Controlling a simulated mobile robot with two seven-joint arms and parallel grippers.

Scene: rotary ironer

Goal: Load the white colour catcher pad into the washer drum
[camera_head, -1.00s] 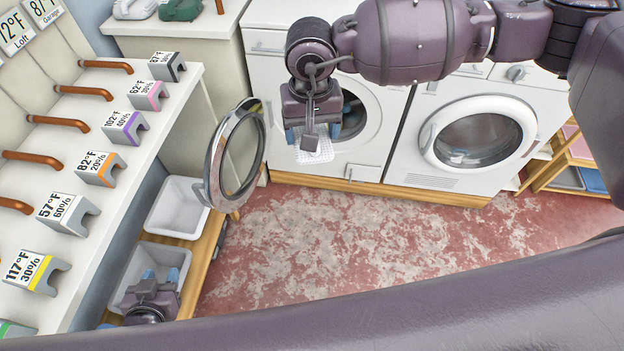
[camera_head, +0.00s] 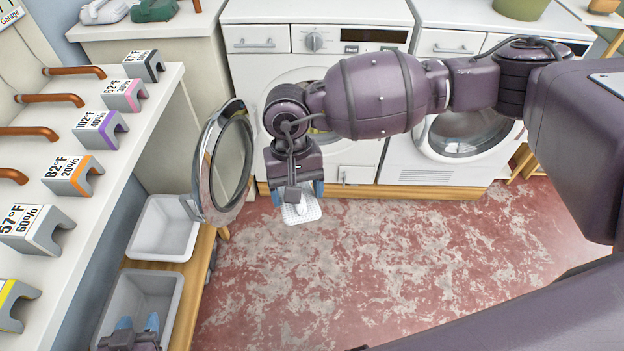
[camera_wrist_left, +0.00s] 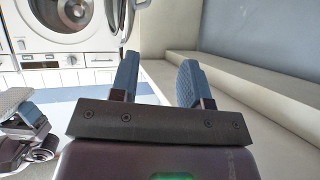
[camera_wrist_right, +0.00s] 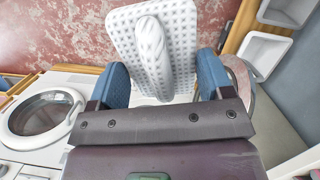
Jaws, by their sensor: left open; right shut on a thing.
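The white colour catcher pad (camera_head: 301,208) is a dimpled sheet with a raised ridge along its middle. My right gripper (camera_head: 299,190) is shut on it and holds it above the floor, in front of the left washer (camera_head: 262,85). In the right wrist view the pad (camera_wrist_right: 182,40) sticks out beyond the blue fingers (camera_wrist_right: 160,78). The washer's round door (camera_head: 229,160) stands open to the left; my right arm hides most of the drum opening. The left wrist view shows an open drum (camera_wrist_left: 68,12). My left gripper (camera_head: 139,323) is open and empty, low over the front grey bin.
Two bins, white (camera_head: 165,226) and grey (camera_head: 171,285), stand on a wooden ledge at left. A counter (camera_head: 140,150) with copper hooks and labelled clips runs along the left. A second washer (camera_head: 465,130) with a closed door stands right. The red floor is clear.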

